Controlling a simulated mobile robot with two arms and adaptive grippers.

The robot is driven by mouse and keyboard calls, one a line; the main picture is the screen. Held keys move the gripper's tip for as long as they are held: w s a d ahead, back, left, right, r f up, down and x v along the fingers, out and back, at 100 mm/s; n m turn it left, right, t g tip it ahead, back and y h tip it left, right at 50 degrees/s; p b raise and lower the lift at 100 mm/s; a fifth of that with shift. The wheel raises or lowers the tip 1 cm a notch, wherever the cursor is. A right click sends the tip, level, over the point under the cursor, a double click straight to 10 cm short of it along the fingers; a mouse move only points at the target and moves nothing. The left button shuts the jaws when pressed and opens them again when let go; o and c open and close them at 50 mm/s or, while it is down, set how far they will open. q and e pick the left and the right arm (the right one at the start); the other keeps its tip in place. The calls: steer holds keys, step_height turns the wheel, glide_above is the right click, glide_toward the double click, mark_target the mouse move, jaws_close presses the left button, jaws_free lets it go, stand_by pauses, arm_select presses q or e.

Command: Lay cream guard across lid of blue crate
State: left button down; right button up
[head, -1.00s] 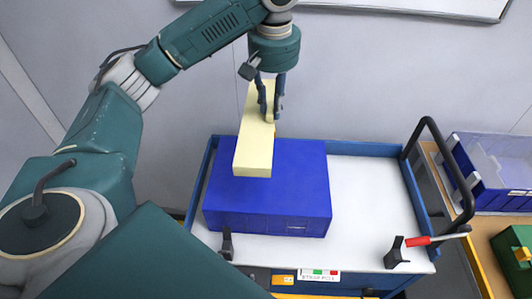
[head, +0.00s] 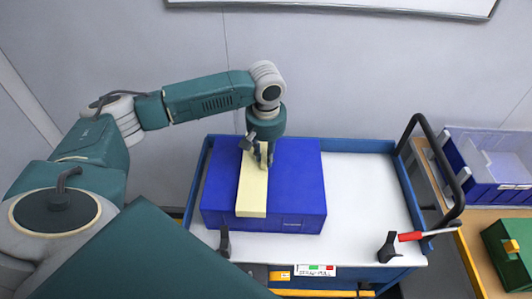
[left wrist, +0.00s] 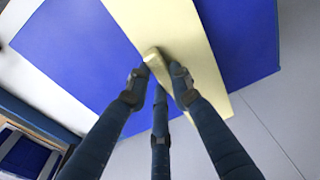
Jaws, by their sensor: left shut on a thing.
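The cream guard (head: 253,192) is a long flat bar lying lengthwise, front to back, over the lid of the blue crate (head: 297,185). It is left of the lid's middle, and its near end reaches about the lid's front edge. My left gripper (head: 264,164) is shut on the guard's raised grip near its far end. In the left wrist view the fingers (left wrist: 160,75) close around this grip, with the cream guard (left wrist: 180,30) and blue lid (left wrist: 80,50) beyond. I cannot tell whether the guard's underside fully touches the lid. My right gripper is not in view.
The crate stands on a white-topped trolley (head: 365,200) with blue rims and a dark handle (head: 447,170). To the right, a bench holds a blue bin (head: 490,195) and a green box (head: 510,255). A wall stands behind.

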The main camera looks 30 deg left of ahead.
arm_select(q)
steer(key=shift+f, duration=0.25)
steer(key=shift+f, duration=0.45)
steer(key=c, duration=1.5)
jaws_free()
steer(key=shift+c, duration=0.2)
steer(key=shift+r, duration=0.2)
step_height(320, 180, up, 13)
steer(key=b, duration=0.2)
steer(key=shift+s+d+b, duration=0.4)
steer(key=shift+s, duration=0.05)
steer(key=shift+f, duration=0.15)
